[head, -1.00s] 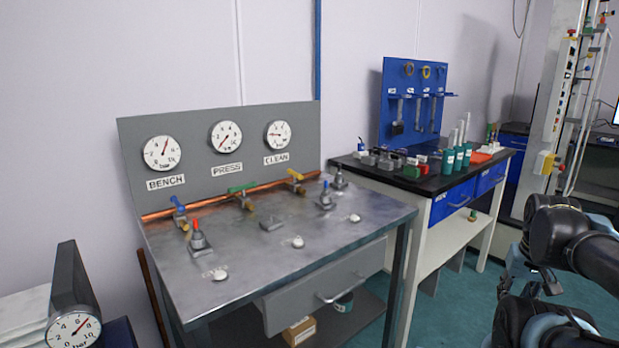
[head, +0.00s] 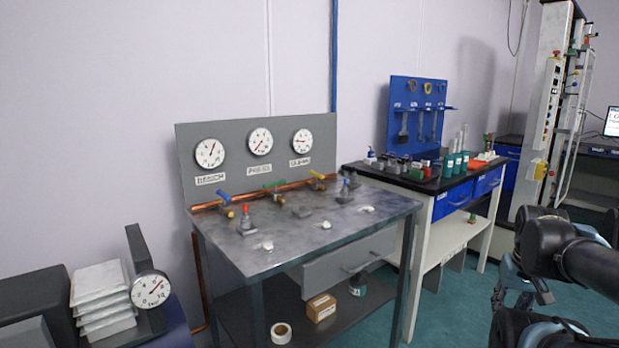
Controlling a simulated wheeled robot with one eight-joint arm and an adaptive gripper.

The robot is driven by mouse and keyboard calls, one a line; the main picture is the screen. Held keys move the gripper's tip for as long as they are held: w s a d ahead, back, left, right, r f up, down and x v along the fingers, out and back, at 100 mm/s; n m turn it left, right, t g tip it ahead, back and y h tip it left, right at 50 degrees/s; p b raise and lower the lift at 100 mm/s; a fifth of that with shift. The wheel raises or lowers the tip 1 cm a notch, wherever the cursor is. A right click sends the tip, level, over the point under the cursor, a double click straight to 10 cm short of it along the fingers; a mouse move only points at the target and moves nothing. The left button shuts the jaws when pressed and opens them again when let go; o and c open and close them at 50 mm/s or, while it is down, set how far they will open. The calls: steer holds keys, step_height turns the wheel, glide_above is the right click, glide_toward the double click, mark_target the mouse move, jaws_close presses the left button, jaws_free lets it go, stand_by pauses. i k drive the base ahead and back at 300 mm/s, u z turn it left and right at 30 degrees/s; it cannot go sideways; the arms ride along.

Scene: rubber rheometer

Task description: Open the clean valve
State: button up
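The valve under the CLEAN gauge (head: 302,141) has a yellow lever (head: 317,175) and a brass body. It sits on the copper pipe (head: 295,184) along the back of the metal bench, the rightmost of the three pipe valves. Its lever slants along the pipe; whether it is open or closed is too small to tell. The CLEAN gauge's needle points left. Black links of my arm show at the lower right, well apart from the bench.
A blue-handled valve (head: 225,198) and a green-handled valve (head: 273,184) share the pipe. Small fittings with red and blue tops stand on the metal bench (head: 285,237). A black-topped bench (head: 408,181) with bottles stands to the right. Teal floor is clear before the benches.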

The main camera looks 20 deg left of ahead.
mark_target(317, 175)
steer(key=u, duration=0.45)
steer(key=i, duration=1.2)
steer(key=z, duration=0.1)
